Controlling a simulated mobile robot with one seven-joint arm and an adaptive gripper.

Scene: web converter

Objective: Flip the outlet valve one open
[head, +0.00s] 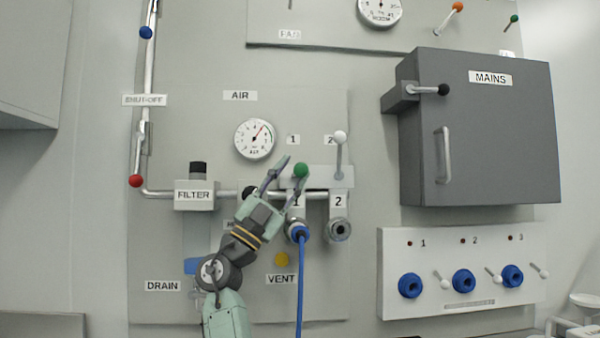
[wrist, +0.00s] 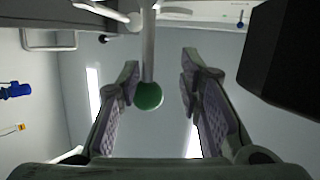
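The outlet valve one lever ends in a green ball knob (head: 301,170), just above the label "1" on the air panel. The knob also shows in the wrist view (wrist: 148,96), at the end of a pale stem running up the picture. My gripper (head: 295,168) is open at the knob, with a finger on either side of it. In the wrist view my gripper (wrist: 160,72) has clear gaps between its fingers and the knob. The lower stem is hidden behind the knob and my gripper in the head view.
The outlet two lever with a white knob (head: 340,137) stands upright just to the right. A blue hose (head: 301,285) hangs from outlet one's fitting. A pressure gauge (head: 254,139) is up left, the filter (head: 194,195) left, and the dark mains box (head: 480,130) right.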

